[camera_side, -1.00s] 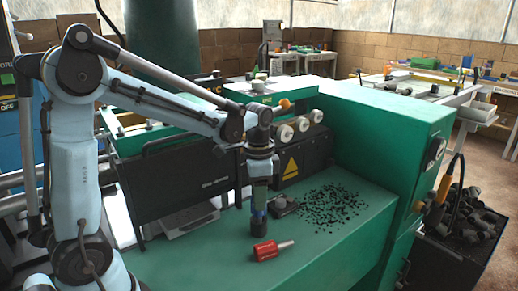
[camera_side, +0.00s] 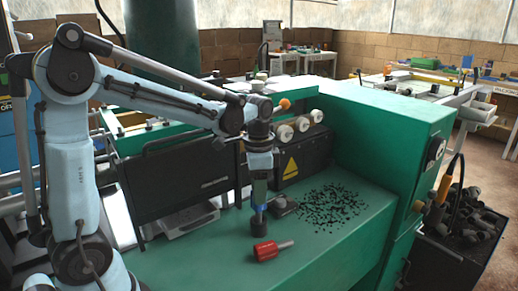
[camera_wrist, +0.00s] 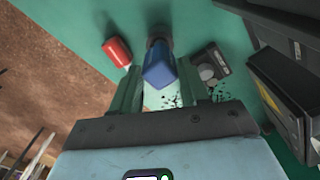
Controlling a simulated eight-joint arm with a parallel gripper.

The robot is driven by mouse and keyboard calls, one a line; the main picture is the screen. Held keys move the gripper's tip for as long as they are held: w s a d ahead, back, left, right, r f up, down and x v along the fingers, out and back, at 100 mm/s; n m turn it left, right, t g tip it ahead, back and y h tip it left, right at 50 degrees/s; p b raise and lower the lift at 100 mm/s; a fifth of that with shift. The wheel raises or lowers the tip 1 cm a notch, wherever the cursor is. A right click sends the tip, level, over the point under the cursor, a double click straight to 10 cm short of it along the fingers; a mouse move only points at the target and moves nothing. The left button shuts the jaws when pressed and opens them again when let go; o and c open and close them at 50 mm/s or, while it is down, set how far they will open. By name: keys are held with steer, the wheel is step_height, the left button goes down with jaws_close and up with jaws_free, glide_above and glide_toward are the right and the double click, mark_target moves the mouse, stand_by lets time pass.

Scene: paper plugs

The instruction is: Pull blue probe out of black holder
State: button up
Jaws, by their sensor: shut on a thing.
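The blue probe (camera_wrist: 160,70) is between the two fingers of my gripper (camera_wrist: 159,80) in the wrist view, and my gripper is shut on it. In the side view my gripper (camera_side: 259,194) points straight down with the probe's small lower part below it. The black holder (camera_side: 258,226) stands upright on the green bench top. Its dark round rim (camera_wrist: 157,42) shows beyond the probe in the wrist view. The probe looks upright over the holder; whether its lower end is still inside the holder I cannot tell.
A red plug with a metal tip (camera_side: 265,251) lies in front of the holder on the green bench (camera_side: 200,262). A small black device (camera_side: 284,206) lies close behind to the right. Black crumbs (camera_side: 335,208) are scattered right of it. A black box with a yellow warning sign (camera_side: 291,166) stands behind.

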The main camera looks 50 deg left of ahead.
steer(key=shift+r, duration=1.3)
steer(key=shift+r, duration=1.45)
steer(key=shift+d, duration=0.1)
